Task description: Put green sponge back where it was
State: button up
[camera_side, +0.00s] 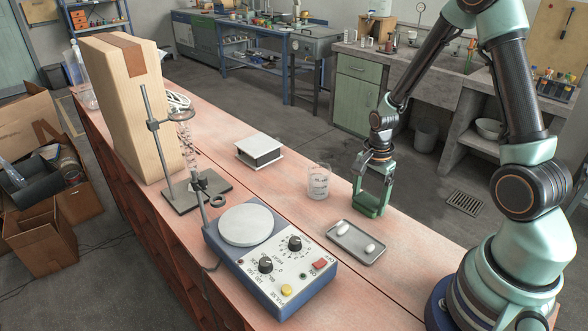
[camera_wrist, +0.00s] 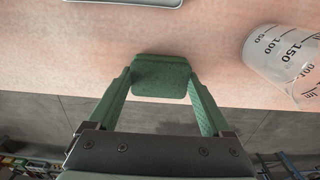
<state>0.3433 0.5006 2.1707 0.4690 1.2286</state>
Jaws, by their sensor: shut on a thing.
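The green sponge (camera_side: 367,204) is a dark green block, low over the bench beside the metal tray. My gripper (camera_side: 371,192) points down with its two green fingers shut on the sponge. In the wrist view the sponge (camera_wrist: 161,76) sits between the fingertips of my gripper (camera_wrist: 161,85). I cannot tell whether the sponge touches the bench top.
A metal tray (camera_side: 345,254) with two white pieces lies in front of the sponge. A glass beaker (camera_side: 318,182) stands to its left, also in the wrist view (camera_wrist: 285,60). A blue hotplate (camera_side: 292,262), a ring stand (camera_side: 187,203) and a white-topped block (camera_side: 258,150) are farther left.

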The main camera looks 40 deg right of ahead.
aim_at(368, 200)
jog(key=o, duration=1.1)
notch_tip(368, 200, up, 11)
jog(key=s+a+r+n+t, duration=0.3)
jog(key=a+r+n+t, duration=0.2)
jog(key=a+r+n, duration=0.6)
jog(key=shift+s+a+r+n+t, duration=0.35)
jog(key=shift+r+n, duration=0.85)
jog(key=shift+n, duration=2.3)
